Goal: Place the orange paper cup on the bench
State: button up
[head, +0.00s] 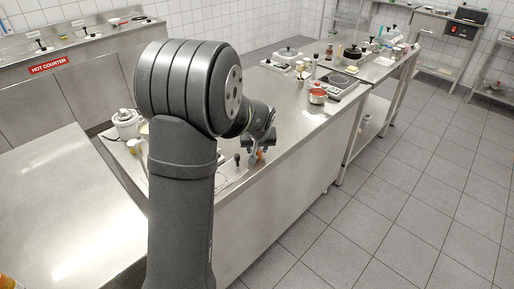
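My gripper (258,150) is small in the head view, low over the steel bench (292,121) in the middle, beyond my arm. A small patch of orange and blue shows at its fingertips. It is too small to tell whether this is a cup or part of the gripper, or whether the fingers are open or shut. I cannot make out the orange paper cup for certain. An orange thing (6,283) is cut off at the bottom left corner, at the edge of the left steel table (62,205).
A red-filled pot (318,96), a hot plate (338,80) and several small items stand on the bench's far part. A white pot (126,120) is left of my arm. The left table is mostly bare. Tiled floor (400,210) lies open at right.

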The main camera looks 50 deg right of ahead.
jog(key=o, duration=1)
jog(key=shift+f, duration=0.1)
jog(key=shift+s+a+r, duration=0.1)
jog(key=shift+r, duration=0.5)
jog(key=v, duration=1.1)
jog(key=x, duration=1.2)
jog(key=shift+r, duration=1.35)
